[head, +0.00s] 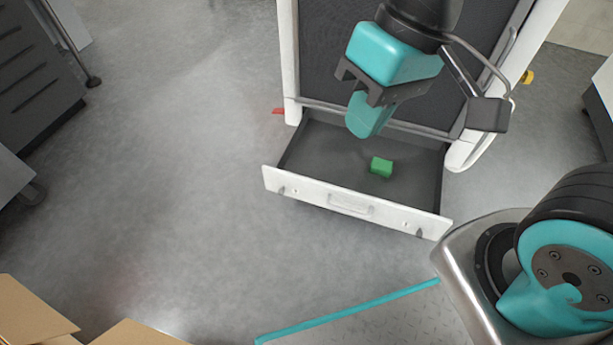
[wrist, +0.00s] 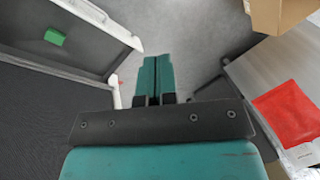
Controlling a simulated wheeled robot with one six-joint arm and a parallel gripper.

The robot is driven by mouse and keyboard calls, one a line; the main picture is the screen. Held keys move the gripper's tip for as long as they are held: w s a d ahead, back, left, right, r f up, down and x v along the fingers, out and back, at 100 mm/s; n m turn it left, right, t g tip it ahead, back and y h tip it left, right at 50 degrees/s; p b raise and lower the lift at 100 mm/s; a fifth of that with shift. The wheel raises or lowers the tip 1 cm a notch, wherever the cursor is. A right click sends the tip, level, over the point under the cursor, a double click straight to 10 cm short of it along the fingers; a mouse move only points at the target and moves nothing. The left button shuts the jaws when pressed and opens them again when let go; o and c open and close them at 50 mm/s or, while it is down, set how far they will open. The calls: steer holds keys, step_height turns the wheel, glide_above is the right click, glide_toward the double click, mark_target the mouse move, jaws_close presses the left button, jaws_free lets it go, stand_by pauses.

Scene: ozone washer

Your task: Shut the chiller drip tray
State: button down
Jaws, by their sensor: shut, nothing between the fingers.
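The chiller drip tray (head: 357,203) is a dark grey drawer with a white front and a handle (head: 350,204). It is pulled out from the bottom of the white-framed chiller (head: 288,60). A small green block (head: 381,167) lies on the tray floor. In the wrist view, the tray's white front (wrist: 103,20) and the green block (wrist: 54,37) show at upper left. My gripper (head: 364,132) is shut and empty, with its fingers pointing down above the tray's back part in the head view. The shut fingers (wrist: 153,66) also show in the wrist view.
Cardboard boxes (head: 35,310) stand at the lower left. Dark cabinets (head: 30,75) stand at the left edge. A red item (wrist: 288,112) lies on a pale surface at right in the wrist view. The floor left of and before the tray is clear.

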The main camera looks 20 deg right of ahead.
steer(key=w+a+f+m+h+b, duration=0.2)
steer(key=w+f+m+b, duration=0.1)
steer(key=w+f+m, duration=0.4)
steer(key=w+a+f+m+h+b, duration=0.1)
steer(key=w+f+m+h+b, duration=0.25)
steer(key=f+m, duration=0.5)
steer(key=m+t+h+b, duration=0.2)
steer(key=m+h+b, duration=0.3)
steer(key=m+b, duration=0.65)
glide_toward(321, 190)
step_height(321, 190, down, 4)
steer(key=s+m+p, duration=0.1)
steer(key=s, duration=0.2)
steer(key=shift+w+d+f+b, duration=0.15)
steer(key=shift+w+d+b, duration=0.5)
steer(key=shift+w, duration=0.25)
steer(key=shift+w+d+f+b, duration=0.1)
steer(key=shift+w+d+b, duration=0.35)
steer(key=shift+w+d, duration=0.45)
steer(key=shift+a, duration=0.1)
steer(key=shift+w, duration=0.1)
